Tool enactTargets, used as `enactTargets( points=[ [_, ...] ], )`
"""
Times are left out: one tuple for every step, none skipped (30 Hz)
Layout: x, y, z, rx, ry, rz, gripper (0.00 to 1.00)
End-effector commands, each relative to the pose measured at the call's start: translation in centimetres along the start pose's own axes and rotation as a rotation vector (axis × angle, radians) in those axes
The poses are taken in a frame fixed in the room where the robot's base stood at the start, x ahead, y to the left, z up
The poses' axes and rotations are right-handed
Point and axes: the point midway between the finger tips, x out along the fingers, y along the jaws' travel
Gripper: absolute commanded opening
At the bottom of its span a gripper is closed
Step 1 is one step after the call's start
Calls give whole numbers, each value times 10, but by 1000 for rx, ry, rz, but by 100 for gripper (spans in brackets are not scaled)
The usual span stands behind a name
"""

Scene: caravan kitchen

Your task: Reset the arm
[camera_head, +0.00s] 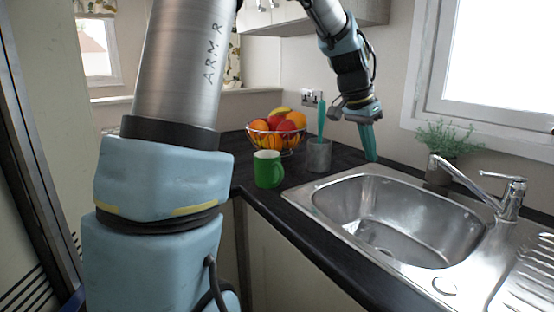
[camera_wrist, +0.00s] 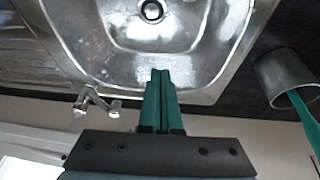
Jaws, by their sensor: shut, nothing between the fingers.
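My gripper (camera_head: 369,148) hangs from my arm over the back left corner of the sink in the head view, its green fingers pointing down. In the wrist view my gripper (camera_wrist: 161,76) shows its two fingers pressed together with nothing between them. Whether the fingertips touch the sink rim cannot be told. The steel sink (camera_head: 345,202) lies in the dark counter, and its basin (camera_wrist: 205,40) fills the top of the wrist view.
A green mug (camera_head: 268,170), a grey pot (camera_head: 319,156) with a teal utensil (camera_head: 322,118), and a wire fruit bowl (camera_head: 258,139) stand left of my gripper. The tap (camera_head: 500,196) and a potted plant (camera_head: 440,150) stand to the right. A wall cupboard (camera_head: 285,16) hangs above.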

Motion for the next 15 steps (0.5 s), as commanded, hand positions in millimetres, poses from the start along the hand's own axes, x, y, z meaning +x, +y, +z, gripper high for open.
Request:
enactTargets(
  points=[
    [1, -18, 36, -96, -30, -38, 0],
    [2, -28, 56, -153, -45, -60, 0],
    [3, -38, 83, -229, -63, -88, 0],
    [4, -46, 104, -285, -77, -109, 0],
    [4, -51, 125, -343, -89, -129, 0],
    [4, -57, 153, -419, -106, -155, 0],
    [4, -61, 174, -475, -115, -174, 0],
    [4, -63, 195, -528, -125, -191, 0],
    [3, -64, 220, -599, -135, -213, 0],
    [3, -63, 239, -647, -144, -227, 0],
    [2, -62, 256, -694, -150, -240, 0],
    [2, -60, 276, -749, -157, -255, 0],
    [2, -58, 289, -786, -162, -264, 0],
    [1, -55, 301, -819, -165, -272, 0],
    [1, -52, 313, -856, -169, -282, 0]
  ],
)
